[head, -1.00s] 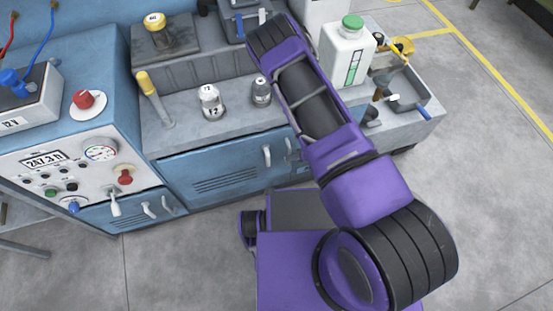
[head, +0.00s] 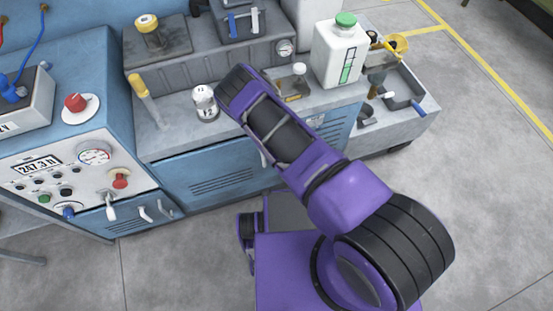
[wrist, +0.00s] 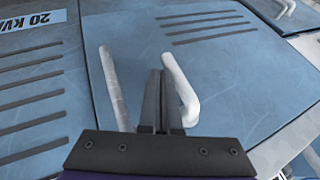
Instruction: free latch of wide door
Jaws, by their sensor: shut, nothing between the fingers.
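The wide door (head: 215,182) is the blue slotted cabinet door under the grey bench in the head view, and it looks closed. A small part of a pale handle (head: 265,158) shows at its right edge beside my arm. In the wrist view my gripper (wrist: 160,76) is shut and empty, its dark fingers pointing at a blue panel. A white bent handle (wrist: 184,92) is just right of the fingers; I cannot tell whether they touch. A grey bar (wrist: 114,90) stands to their left. In the head view my gripper is hidden behind my arm.
A control panel (head: 75,175) with knobs and a gauge stands at left. A tray (head: 405,100) sits at right. The floor at right is clear.

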